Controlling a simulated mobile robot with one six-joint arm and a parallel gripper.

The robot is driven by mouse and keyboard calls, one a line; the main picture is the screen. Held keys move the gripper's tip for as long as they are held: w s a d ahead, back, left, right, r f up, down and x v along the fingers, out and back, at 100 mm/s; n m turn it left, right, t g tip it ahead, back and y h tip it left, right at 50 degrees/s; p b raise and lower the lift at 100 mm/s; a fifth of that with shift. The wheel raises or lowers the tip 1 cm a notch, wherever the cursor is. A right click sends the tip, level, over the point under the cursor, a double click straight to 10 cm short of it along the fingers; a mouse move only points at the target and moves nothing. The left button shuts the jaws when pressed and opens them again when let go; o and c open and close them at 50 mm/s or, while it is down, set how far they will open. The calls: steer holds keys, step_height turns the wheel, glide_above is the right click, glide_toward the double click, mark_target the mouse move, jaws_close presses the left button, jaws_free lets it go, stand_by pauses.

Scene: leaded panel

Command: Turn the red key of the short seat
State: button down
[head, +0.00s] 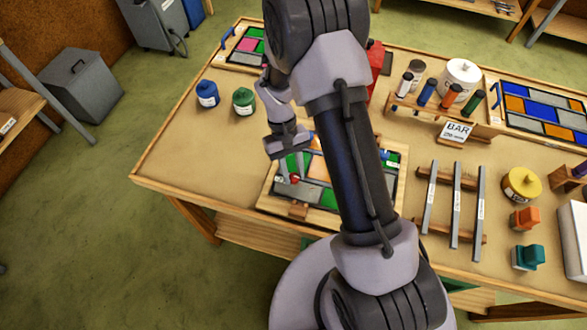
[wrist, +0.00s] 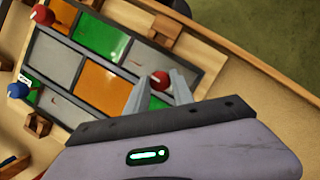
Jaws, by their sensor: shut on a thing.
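The leaded panel of green, orange and grey panes lies in a wooden frame (head: 334,220) on the bench. My gripper (head: 291,171) is over the panel's near left part, pointing down. In the wrist view, my gripper (wrist: 159,88) is shut on a red key (wrist: 159,77), whose round top shows between the two fingers. This red key also shows in the head view (head: 294,180). A second red key (wrist: 42,14) stands at the frame's upper left in the wrist view, with a blue key (wrist: 17,90) below it. My arm hides part of the panel in the head view.
Blue (head: 207,94) and green (head: 243,101) jars stand left of my arm. Long grey bars (head: 455,212) lie on a rack to the right, with a yellow jar (head: 521,184) beyond. The bench's left corner is clear.

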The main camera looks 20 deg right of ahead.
stand_by(0.4)
steer(key=c, duration=1.1)
jaws_free()
steer(key=p+v, duration=0.4)
steer(key=v, duration=1.3)
steer(key=shift+a+r, duration=0.15)
steer(key=shift+r, duration=0.1)
